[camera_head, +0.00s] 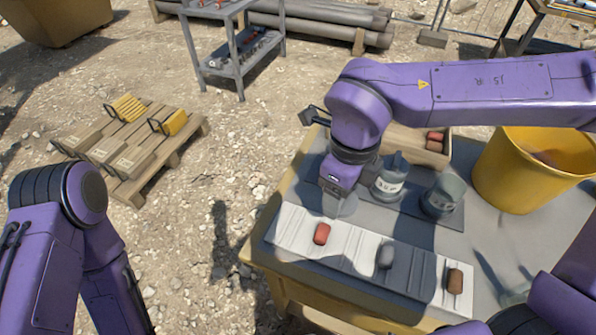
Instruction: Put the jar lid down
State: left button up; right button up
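Two grey jars stand on a dark mat on the table: the left jar (389,180) has a pale label, and the right jar (441,195) is tilted in the picture. My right gripper (340,198) points down just left of the left jar, above the back edge of the pale tray. A grey rounded shape at its tip looks like the jar lid (346,207). The fingers are too small and hidden to show whether they grip it or whether it touches the table. My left arm shows at the lower left; its gripper is out of view.
The pale ridged tray (345,250) holds a red (322,234), a grey (386,256) and a brown piece (455,281). A yellow bucket (530,175) stands at the right. A wooden box (400,140) is behind the jars. The grey table (480,245) has some bare surface right of the tray.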

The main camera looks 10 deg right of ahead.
jog(key=shift+w+a+r+m, duration=0.15)
jog(key=shift+w+m, duration=0.25)
jog(key=shift+m, duration=0.6)
jog(key=w+a+f+p, duration=0.2)
jog(key=w+a+f, duration=0.15)
jog(key=w, duration=0.45)
jog(key=p, duration=0.1)
send_near(302, 191)
jog(key=shift+s+d+f, duration=0.15)
jog(key=shift+s, duration=0.45)
jog(key=shift+w+f, duration=0.25)
jog(key=shift+f, duration=0.05)
jog(key=f, duration=0.3)
jog(key=shift+w+a+f+p, duration=0.2)
jog(key=shift+w+f+p, duration=0.1)
jog(key=shift+w+f, duration=0.1)
pick_arm(q)
jog(key=r, duration=0.2)
jog(key=w+r, duration=0.1)
jog(key=shift+r, duration=0.35)
pick_arm(e)
jog(key=shift+f, duration=0.15)
pick_arm(q)
jog(key=shift+s, duration=0.1)
pick_arm(e)
jog(key=shift+f, duration=0.1)
